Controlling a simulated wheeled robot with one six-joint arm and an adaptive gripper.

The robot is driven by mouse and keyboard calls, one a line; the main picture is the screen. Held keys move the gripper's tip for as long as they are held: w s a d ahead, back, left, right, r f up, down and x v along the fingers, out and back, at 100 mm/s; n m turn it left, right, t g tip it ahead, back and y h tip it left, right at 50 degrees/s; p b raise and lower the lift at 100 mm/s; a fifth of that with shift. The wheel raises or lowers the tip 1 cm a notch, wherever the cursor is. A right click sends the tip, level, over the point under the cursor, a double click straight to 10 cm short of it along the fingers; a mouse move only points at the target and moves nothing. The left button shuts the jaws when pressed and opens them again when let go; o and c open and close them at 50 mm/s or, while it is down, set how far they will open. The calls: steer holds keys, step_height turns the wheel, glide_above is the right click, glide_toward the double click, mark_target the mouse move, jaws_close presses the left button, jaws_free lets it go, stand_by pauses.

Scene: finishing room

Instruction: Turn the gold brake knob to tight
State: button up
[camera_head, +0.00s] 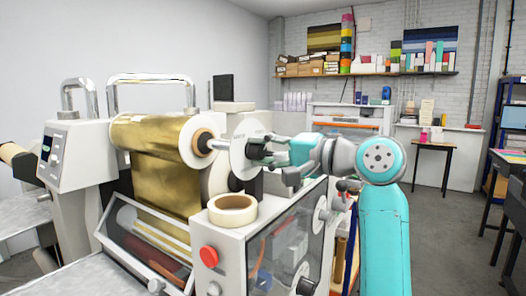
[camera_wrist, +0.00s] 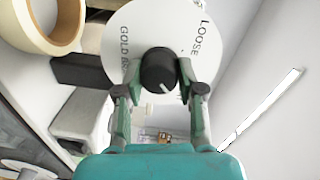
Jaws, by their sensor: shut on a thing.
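The gold brake knob (camera_wrist: 157,66) is black and round, with a white pointer line on its face, at the centre of a white dial disc (camera_wrist: 150,25). In the wrist view the pointer aims down and slightly right, away from the word LOOSE at the upper right. The words GOLD BR... show on the left, partly cut off; no TIGHT label can be read. My gripper (camera_wrist: 158,80) is shut on the knob, one finger on each side. In the head view the dial disc (camera_head: 238,158) stands at the end of the gold roll's shaft, and my gripper (camera_head: 262,150) reaches it from the right.
The gold foil roll (camera_head: 155,140) lies left of the dial. A tape roll (camera_head: 233,208) sits on the machine housing just below my gripper. A red button (camera_head: 208,256) is on the housing's front. Open floor lies to the right, before a small table (camera_head: 434,146).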

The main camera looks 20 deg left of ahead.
stand_by(0.4)
steer(key=o, duration=1.2)
steer(key=shift+c, duration=0.2)
steer(key=shift+d, duration=0.1)
steer(key=s+d, duration=0.2)
steer(key=d, duration=0.9)
steer(key=shift+d+r, duration=0.2)
steer(key=shift+d, duration=0.1)
